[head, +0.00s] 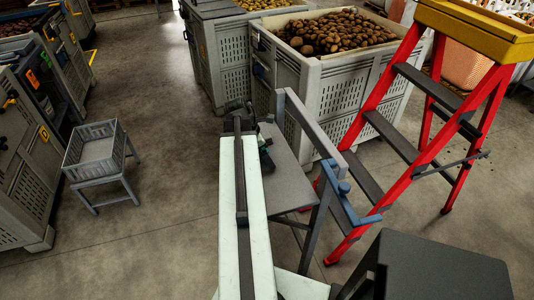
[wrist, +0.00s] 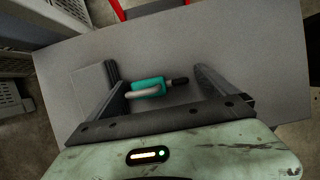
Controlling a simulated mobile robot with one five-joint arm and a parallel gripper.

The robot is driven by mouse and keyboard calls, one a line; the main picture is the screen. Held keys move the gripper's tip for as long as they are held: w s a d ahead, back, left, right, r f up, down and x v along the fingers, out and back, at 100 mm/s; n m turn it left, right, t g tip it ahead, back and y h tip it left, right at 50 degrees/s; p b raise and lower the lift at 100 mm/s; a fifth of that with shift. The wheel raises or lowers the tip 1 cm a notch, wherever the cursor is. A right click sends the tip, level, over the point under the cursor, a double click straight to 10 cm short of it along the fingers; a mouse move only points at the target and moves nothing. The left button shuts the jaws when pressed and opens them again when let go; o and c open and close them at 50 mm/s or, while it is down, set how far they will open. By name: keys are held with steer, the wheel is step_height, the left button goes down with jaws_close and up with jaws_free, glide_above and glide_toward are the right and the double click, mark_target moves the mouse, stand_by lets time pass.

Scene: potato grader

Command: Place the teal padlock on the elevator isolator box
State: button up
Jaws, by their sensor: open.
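The teal padlock (wrist: 150,85) shows in the wrist view, lying on its side with its pale grey shackle toward the left and near side. A small dark piece (wrist: 180,81) sticks out at its right end. My gripper (wrist: 156,72) is open, with one finger to the left of the padlock and one to its right. Whether either finger touches it I cannot tell. I cannot make out the elevator isolator box in either view.
The grey table (head: 284,170) has a blue-grey frame (head: 325,150) at its right. A red stepladder (head: 412,165) stands right of it. A potato crate (head: 345,88) stands behind. A small basket on a stand (head: 95,155) is at left, with open floor between.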

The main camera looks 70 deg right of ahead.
steer(key=c, duration=1.6)
steer(key=shift+r, duration=0.15)
